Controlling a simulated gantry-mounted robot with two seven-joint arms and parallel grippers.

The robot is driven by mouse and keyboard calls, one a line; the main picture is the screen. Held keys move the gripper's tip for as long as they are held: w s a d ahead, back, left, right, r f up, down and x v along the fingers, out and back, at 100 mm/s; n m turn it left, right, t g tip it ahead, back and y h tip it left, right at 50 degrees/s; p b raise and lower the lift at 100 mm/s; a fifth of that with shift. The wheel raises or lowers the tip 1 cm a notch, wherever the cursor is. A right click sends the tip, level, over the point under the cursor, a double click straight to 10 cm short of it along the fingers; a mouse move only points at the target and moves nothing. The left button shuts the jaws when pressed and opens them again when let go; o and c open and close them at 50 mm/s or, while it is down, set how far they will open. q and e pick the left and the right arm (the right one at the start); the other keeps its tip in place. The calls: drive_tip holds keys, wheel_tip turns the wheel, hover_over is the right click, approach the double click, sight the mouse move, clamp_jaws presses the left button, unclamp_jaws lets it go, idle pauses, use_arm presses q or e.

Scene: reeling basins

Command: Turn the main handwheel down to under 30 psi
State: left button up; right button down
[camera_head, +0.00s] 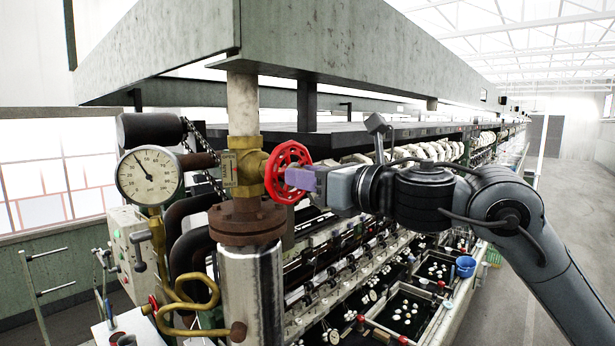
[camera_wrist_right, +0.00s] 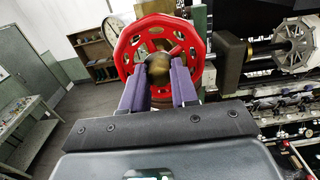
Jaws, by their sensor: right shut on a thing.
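The red main handwheel (camera_head: 272,171) sits on a brass valve (camera_head: 249,166) on the upright pipe. My right gripper (camera_head: 292,178) reaches it from the right, its purple fingers at the wheel's face. In the right wrist view the red handwheel (camera_wrist_right: 127,50) faces me, and the fingers of my right gripper (camera_wrist_right: 160,75) lie either side of its brass hub, shut on the wheel. The round white pressure gauge (camera_head: 149,177) stands left of the valve. Its black needle points up and left; the numbers are too small to read surely. My left gripper is not in view.
A rusty flange (camera_head: 246,222) and shiny pipe (camera_head: 251,290) stand below the valve. A green-grey overhead beam (camera_head: 340,45) runs above. Reeling basins (camera_head: 405,308) fill the lower right, with a blue bucket (camera_head: 465,266). The aisle (camera_head: 550,150) at right is open.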

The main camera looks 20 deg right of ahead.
drive_tip(key=m+p, duration=0.4)
drive_tip(key=m, duration=2.4)
drive_tip(key=shift+m, duration=0.4)
